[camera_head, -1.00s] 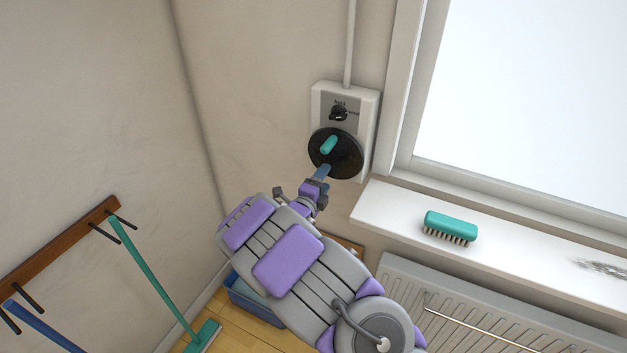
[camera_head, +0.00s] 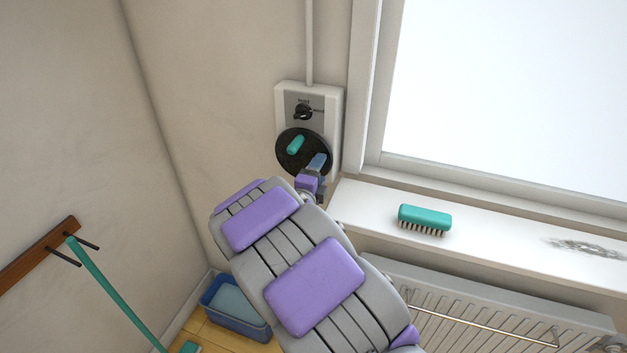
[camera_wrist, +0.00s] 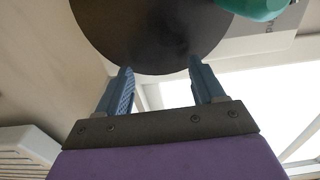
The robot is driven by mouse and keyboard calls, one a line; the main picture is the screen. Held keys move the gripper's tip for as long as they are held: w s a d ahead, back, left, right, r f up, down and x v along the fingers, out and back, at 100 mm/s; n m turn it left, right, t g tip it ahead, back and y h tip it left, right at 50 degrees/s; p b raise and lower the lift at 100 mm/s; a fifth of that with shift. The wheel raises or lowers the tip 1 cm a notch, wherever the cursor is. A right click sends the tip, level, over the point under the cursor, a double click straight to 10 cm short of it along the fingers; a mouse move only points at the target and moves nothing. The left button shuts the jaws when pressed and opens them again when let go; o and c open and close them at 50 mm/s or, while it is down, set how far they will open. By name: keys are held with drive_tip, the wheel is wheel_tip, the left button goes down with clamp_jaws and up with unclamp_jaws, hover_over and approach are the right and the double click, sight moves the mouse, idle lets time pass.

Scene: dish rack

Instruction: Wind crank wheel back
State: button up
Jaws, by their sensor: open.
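The crank wheel (camera_head: 291,163) is a dark disc on a white wall box (camera_head: 337,110), with a teal handle (camera_head: 295,145) at its upper left in the head view. Above it on the box's grey panel is a black knob (camera_head: 303,112). In the wrist view the wheel (camera_wrist: 150,38) fills the top, and part of the teal handle (camera_wrist: 262,6) shows at the top right. My gripper (camera_wrist: 162,82) is open and empty, its two blue fingers apart near the wheel's edge. In the head view my gripper (camera_head: 317,163) overlaps the wheel's lower right; contact cannot be told.
A teal brush (camera_head: 425,218) lies on the white windowsill (camera_head: 500,237) to the right, above a radiator (camera_head: 480,300). A blue tub (camera_head: 238,322) stands on the floor below. A wooden rack (camera_head: 40,252) holds a teal-handled tool (camera_head: 115,295) at left.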

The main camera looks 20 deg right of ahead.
sight(298, 148)
drive_tip(key=r, duration=0.1)
drive_tip(key=w+a+r+p, duration=0.1)
drive_tip(key=r, duration=0.1)
drive_tip(key=r+p, duration=0.1)
drive_tip(key=r, duration=0.1)
drive_tip(key=shift+w+a+r, duration=0.15)
drive_tip(key=shift+a+r, duration=0.05)
drive_tip(key=shift+a, duration=0.2)
drive_tip(key=shift+w+a+r+p, duration=0.6)
drive_tip(key=shift+w+a+p, duration=0.1)
drive_tip(key=shift+a, duration=0.2)
drive_tip(key=shift+w+a+r, duration=0.1)
drive_tip(key=shift+w+a, duration=0.25)
drive_tip(key=shift+a, duration=0.15)
drive_tip(key=shift+f, duration=0.2)
clamp_jaws()
